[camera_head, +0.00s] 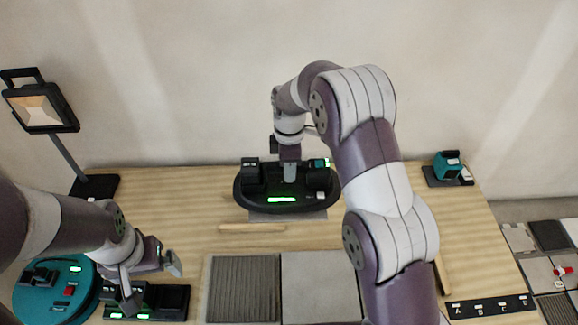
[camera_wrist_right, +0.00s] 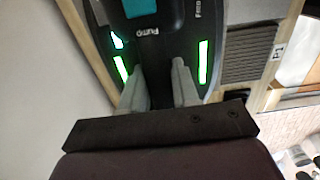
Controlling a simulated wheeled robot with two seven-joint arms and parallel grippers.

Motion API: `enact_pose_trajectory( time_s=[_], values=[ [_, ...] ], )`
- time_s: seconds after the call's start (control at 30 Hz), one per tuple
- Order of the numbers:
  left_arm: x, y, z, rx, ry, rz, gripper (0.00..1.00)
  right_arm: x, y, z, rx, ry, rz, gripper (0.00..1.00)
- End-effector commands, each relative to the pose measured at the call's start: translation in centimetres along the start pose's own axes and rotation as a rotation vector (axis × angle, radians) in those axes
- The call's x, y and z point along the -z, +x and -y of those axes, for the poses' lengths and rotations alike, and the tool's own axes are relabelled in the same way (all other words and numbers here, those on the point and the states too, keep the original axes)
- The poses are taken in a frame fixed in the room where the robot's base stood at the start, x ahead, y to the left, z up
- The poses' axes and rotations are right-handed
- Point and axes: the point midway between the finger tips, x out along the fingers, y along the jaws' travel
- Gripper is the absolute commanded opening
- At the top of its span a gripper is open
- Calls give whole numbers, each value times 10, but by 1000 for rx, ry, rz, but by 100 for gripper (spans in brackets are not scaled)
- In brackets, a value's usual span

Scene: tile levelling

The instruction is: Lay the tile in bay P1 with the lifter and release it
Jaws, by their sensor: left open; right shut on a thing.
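The lifter (camera_head: 262,203) is a black oval tool with a lit green bar, at the back middle of the table. My right gripper (camera_head: 290,172) is shut on its handle from above; the two fingers (camera_wrist_right: 160,88) also show on it in the right wrist view. A grey tile edge (camera_head: 287,215) shows under the lifter's front. I cannot tell whether it is attached or what height it is at. A ribbed grey bed (camera_head: 241,290) lies front middle, beside a smooth grey tile (camera_head: 320,288). My left gripper (camera_head: 152,284) is open at front left.
A black holder with green lights (camera_head: 172,302) is beneath my left gripper. A teal round device (camera_head: 55,290) stands left of it. A lamp (camera_head: 42,108) stands back left, a teal tool (camera_head: 448,166) back right. A wooden strip (camera_head: 252,227) lies before the lifter. A lettered strip (camera_head: 488,307) lies front right.

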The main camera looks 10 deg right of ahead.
Motion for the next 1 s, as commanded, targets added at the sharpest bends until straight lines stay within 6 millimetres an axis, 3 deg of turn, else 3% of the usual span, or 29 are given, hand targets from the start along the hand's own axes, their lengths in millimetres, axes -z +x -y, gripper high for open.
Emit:
enact_pose_trajectory(
  time_s=[0.03, 0.47, 0.83, 1.0],
  values=[
    [1, -6, 0, 0, 0, 0, 100, 0, -9, -2, -6, 0, -2, 0],
    [4, -30, 0, 0, 0, 0, 100, 1, -37, -2, -7, 0, -2, 0],
    [3, -29, 0, 0, 0, 0, 100, 2, -37, -1, -6, -2, -2, 0],
    [3, -29, 0, 0, 0, 0, 100, 18, -39, 3, -8, -38, -3, 0]
  ],
)
